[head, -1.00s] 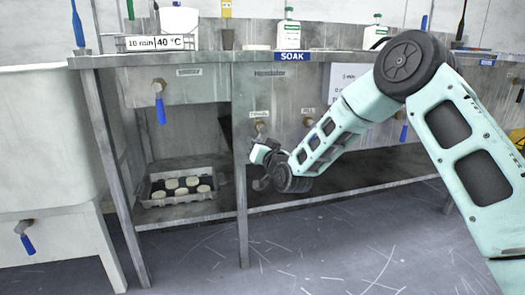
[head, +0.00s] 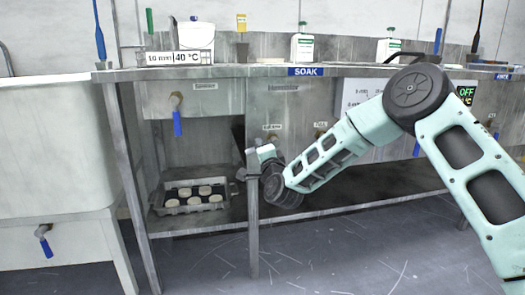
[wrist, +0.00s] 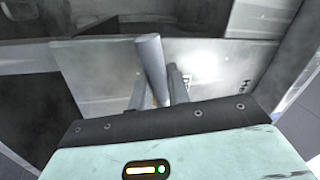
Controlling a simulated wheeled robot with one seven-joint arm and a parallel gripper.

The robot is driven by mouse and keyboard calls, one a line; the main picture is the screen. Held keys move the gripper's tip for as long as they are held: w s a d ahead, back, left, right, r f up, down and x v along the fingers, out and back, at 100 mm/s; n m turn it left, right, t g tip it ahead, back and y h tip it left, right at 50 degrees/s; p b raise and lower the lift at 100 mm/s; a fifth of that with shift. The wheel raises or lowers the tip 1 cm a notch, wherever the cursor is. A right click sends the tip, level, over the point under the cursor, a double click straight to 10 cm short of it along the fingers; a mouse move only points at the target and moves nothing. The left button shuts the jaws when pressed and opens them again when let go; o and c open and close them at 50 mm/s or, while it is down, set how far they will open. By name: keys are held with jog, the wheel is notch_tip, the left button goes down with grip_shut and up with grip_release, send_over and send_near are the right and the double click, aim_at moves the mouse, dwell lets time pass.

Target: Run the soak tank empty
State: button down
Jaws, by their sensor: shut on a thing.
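The soak tank (head: 287,104) is a grey metal basin front under the blue SOAK sign (head: 305,71). Its front has two small labelled brass fittings; the left one (head: 271,137) is mostly hidden behind my gripper, and the right one (head: 320,134) is partly hidden by my arm. In the wrist view my gripper (wrist: 157,90) is shut on a grey rod (wrist: 150,58). I cannot tell whether the rod belongs to the tank's valve. The water level is not visible.
A neighbouring basin has a blue-handled valve (head: 177,122) hanging down. A tray of pale discs (head: 160,211) sits on the lower shelf (head: 200,224). Bottles (head: 304,47) and a white bucket (head: 196,35) stand on the bench top. The floor in front is clear.

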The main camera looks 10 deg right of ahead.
jog(key=shift+a+r+m+h, duration=0.1)
jog(key=shift+r+m+h, duration=0.25)
jog(key=shift+m, duration=0.85)
jog(key=c, duration=1.4)
grip_release()
jog(key=shift+r, duration=0.1)
jog(key=shift+s, duration=0.1)
jog(key=s+f+p, duration=0.1)
jog(key=s, duration=0.4)
jog(key=s+f+p, duration=0.1)
jog(key=s+p, duration=0.1)
jog(key=s, duration=0.4)
jog(key=s+f+p, duration=0.1)
jog(key=s+p, duration=0.1)
jog(key=s, duration=0.4)
jog(key=shift+f, duration=0.25)
